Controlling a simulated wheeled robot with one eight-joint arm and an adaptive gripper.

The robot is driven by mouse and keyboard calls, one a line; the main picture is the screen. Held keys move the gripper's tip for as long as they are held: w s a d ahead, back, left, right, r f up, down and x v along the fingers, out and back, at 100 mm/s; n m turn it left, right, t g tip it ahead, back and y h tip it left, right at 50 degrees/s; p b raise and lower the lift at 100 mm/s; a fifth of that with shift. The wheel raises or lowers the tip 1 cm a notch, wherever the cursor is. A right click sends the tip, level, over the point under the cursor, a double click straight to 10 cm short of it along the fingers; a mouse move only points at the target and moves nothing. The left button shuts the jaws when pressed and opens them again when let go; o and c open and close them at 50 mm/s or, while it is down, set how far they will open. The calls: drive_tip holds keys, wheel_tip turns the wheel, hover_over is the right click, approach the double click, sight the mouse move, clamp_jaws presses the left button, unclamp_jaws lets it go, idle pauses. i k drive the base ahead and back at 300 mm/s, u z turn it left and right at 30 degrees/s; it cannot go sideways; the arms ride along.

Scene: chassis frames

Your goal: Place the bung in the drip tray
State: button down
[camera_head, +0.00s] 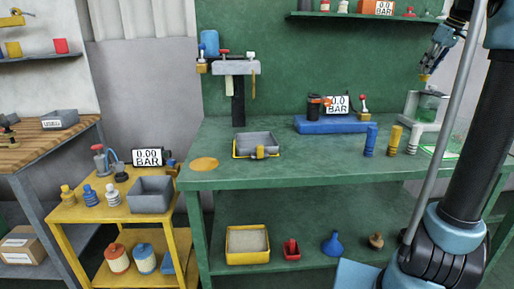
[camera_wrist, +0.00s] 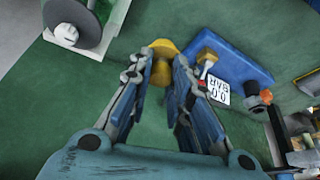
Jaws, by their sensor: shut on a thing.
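My gripper (camera_head: 428,69) is at the upper right of the head view, raised above the green bench. It is shut on a small yellow-orange piece, which I take to be the bung (camera_head: 424,78). In the wrist view the bung (camera_wrist: 163,73) shows yellow between the fingertips of my gripper (camera_wrist: 158,66). Its lower part is not clear. A shallow grey tray with a yellow base edge (camera_head: 240,154), likely the drip tray, sits on the bench left of centre, well to the left of my gripper. A yellow fitting stands at its front.
A blue plate (camera_head: 312,125) with a gauge stands at the bench's back. A grey machine with a green vessel (camera_head: 428,106) is below my gripper. A grey bin (camera_head: 150,195) sits on the yellow cart.

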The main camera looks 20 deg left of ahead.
sight(257, 143)
drive_tip(key=u, duration=0.05)
drive_tip(key=k, duration=1.8)
drive_tip(key=u, duration=0.95)
drive_tip(key=i, duration=1)
drive_tip(key=z, duration=0.05)
